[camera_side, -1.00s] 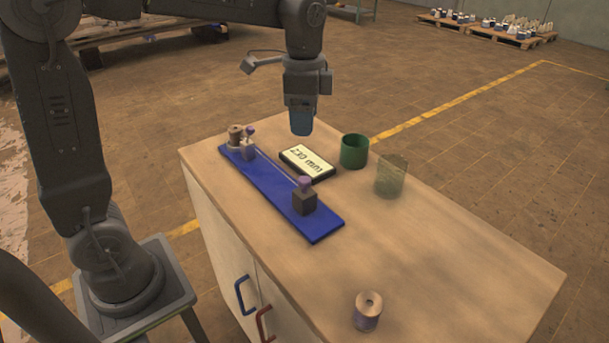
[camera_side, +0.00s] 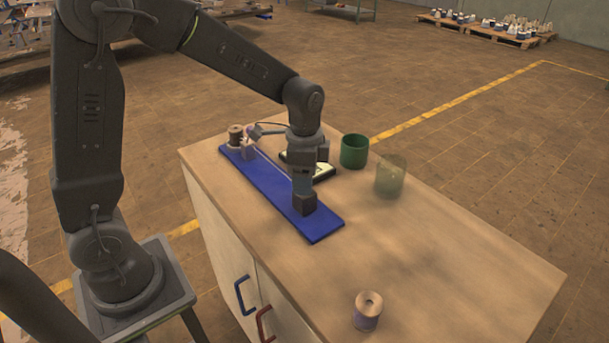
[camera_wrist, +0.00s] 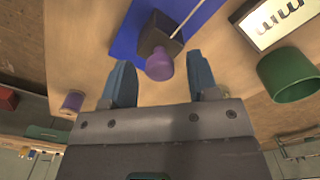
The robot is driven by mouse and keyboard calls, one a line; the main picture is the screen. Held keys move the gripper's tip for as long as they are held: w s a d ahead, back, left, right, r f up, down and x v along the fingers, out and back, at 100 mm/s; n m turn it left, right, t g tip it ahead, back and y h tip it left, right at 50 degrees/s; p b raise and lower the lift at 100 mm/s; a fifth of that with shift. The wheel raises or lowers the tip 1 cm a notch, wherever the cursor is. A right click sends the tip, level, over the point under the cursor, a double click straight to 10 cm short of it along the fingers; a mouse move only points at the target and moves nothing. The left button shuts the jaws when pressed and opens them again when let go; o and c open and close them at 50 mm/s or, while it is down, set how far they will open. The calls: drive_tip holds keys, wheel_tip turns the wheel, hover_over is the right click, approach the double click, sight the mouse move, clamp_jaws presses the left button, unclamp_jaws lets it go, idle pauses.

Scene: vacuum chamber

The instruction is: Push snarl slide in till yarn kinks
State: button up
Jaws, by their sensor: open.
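The blue board (camera_side: 268,185) lies on the bench top. The slide, a dark block (camera_side: 305,205), sits at its near end; its purple knob (camera_wrist: 159,66) shows in the wrist view but is hidden in the side view. A pale yarn (camera_side: 272,164) runs straight from the slide to a light post (camera_side: 249,150) at the far end, where a brown spool (camera_side: 235,134) stands. My gripper (camera_side: 304,188) is low over the slide. In the wrist view its blue fingers are open, one on each side of the knob, with visible gaps.
A display (camera_side: 322,175), partly hidden behind my gripper, lies beside the board; its digits cannot be read. A green cup (camera_side: 354,151) and a see-through greenish cup (camera_side: 390,176) stand to the right. A purple spool (camera_side: 367,311) stands near the front edge. The bench's right part is clear.

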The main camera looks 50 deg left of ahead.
clamp_jaws()
idle(0.6)
